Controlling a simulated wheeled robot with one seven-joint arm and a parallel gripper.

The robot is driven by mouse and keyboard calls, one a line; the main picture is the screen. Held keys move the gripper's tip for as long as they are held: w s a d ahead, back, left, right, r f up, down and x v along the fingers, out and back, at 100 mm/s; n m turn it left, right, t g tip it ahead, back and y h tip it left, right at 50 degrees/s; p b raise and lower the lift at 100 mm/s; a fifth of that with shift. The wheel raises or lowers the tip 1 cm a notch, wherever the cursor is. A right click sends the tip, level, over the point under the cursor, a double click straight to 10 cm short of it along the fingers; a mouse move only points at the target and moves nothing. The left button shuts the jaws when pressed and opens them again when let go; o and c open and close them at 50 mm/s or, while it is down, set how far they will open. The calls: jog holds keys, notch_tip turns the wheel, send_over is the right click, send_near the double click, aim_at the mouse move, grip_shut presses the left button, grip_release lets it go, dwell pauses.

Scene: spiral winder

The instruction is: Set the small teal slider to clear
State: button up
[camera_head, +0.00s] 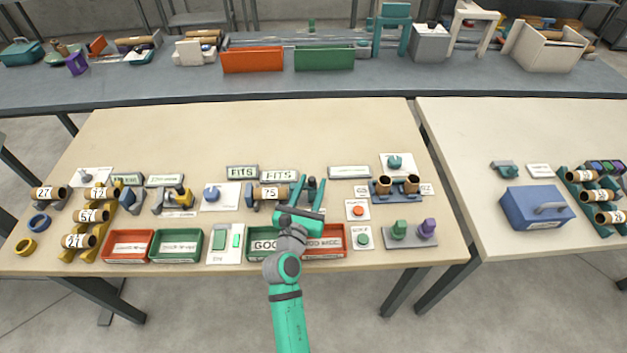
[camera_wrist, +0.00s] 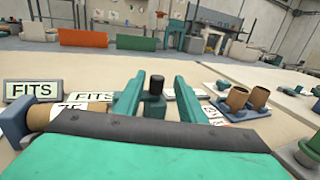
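A white plate (camera_head: 225,256) lies at the front of the near table. It bears a wide green block (camera_head: 219,240) and a narrower teal-green slider piece (camera_head: 236,238) to its right. Its small writing is too small to read. My gripper (camera_head: 309,187) is to the right of and behind this plate, over the winder holding a cardboard tube marked 75 (camera_head: 270,192). The fingers are open, one on each side of a black knob (camera_wrist: 157,86) on a teal part, with visible gaps in the wrist view. The plate is not in the wrist view.
A green tray (camera_head: 262,240) and a red tray (camera_head: 326,245) lie at the front under my arm. Red and green buttons (camera_head: 358,210) (camera_head: 363,239) are to the right. Two upright tubes (camera_head: 397,184) stand right of the gripper. The table's back half is clear.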

jog(key=v, duration=0.8)
jog(key=shift+s, duration=0.2)
jog(key=shift+w, duration=0.1)
